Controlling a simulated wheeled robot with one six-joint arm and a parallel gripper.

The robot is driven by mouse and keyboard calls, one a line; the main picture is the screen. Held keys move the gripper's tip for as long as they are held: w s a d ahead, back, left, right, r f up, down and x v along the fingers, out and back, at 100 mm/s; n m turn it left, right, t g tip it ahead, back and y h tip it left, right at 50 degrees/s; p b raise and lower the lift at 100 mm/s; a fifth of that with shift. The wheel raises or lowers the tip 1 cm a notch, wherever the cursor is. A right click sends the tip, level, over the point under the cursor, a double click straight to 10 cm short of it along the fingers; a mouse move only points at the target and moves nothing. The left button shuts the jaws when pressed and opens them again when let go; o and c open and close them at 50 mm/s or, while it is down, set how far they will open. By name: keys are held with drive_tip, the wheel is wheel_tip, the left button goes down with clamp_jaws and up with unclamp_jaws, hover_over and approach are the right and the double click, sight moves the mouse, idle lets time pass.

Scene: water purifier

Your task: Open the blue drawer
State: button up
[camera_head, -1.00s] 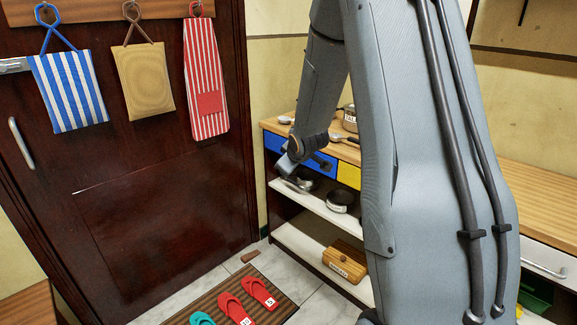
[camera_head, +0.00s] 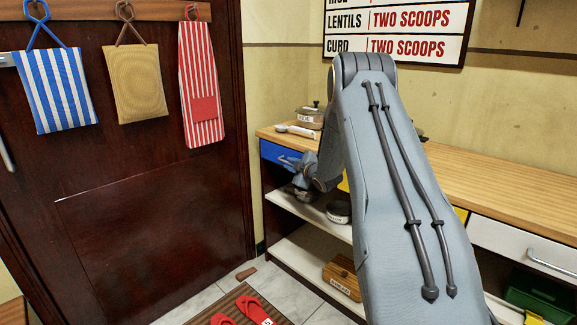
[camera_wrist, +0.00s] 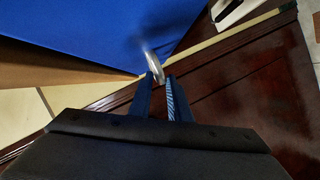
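The blue drawer (camera_head: 277,153) is at the left end of the wooden-topped counter, under the top, and looks closed. In the wrist view its blue front (camera_wrist: 85,28) fills the upper left. A shiny metal handle (camera_wrist: 152,62) stands out from it. My gripper (camera_head: 297,163) is at the drawer front, partly hidden by my own arm. In the wrist view its two fingers (camera_wrist: 161,77) are a narrow gap apart, with the end of the handle at or between their tips. I cannot tell whether they press on it.
A dark red door (camera_head: 150,200) with hanging cloths is close on the left. A pot (camera_head: 311,117) and a ladle (camera_head: 295,130) are on the counter (camera_head: 500,190). Below is an open shelf (camera_head: 312,212) with a pan (camera_head: 339,211). Slippers (camera_head: 255,309) lie on a floor mat.

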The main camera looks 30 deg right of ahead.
drive_tip(key=shift+x, duration=1.15)
clamp_jaws()
drive_tip(key=shift+s+a, duration=0.1)
drive_tip(key=shift+s, duration=0.05)
